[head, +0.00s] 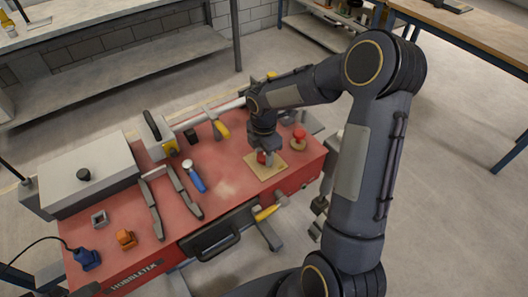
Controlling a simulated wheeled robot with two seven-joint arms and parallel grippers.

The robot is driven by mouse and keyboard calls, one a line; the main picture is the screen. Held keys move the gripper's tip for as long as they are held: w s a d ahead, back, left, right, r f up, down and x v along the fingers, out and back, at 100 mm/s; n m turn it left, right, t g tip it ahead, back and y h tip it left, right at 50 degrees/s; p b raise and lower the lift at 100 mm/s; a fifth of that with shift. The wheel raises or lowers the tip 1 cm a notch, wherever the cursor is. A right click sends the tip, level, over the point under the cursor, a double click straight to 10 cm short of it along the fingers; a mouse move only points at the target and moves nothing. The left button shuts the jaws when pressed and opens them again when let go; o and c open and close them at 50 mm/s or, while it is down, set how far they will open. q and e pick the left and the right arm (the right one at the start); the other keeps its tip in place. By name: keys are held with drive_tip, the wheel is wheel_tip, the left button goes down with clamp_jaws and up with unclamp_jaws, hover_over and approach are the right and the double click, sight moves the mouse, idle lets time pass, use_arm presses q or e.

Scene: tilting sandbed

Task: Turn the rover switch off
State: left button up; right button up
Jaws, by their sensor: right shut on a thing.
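My right gripper (266,158) points down over a tan square plate (259,173) near the right end of the red workbench (222,188). Its jaws are shut on a small red part (262,157) above the plate, perhaps the switch's knob; the gripper hides most of it. I cannot tell the switch's position. A red round knob (299,132) on a base stands just right of the gripper, apart from it. My left gripper is not in view.
A grey lidded box (90,170) stands at the bench's left. Pliers or tongs (153,205), a blue-handled tool (194,178), an orange block (126,238) and a blue plug (86,258) lie on top. A yellow-handled tool (265,212) hangs at the front edge.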

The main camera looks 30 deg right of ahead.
sight(264, 156)
idle(0.4)
drive_tip(key=o, duration=1)
drive_tip(key=shift+c, duration=0.2)
wheel_tip(264, 156, up, 8)
drive_tip(key=shift+f+b, duration=0.25)
drive_tip(key=shift+b, duration=0.05)
drive_tip(key=shift+r, duration=0.2)
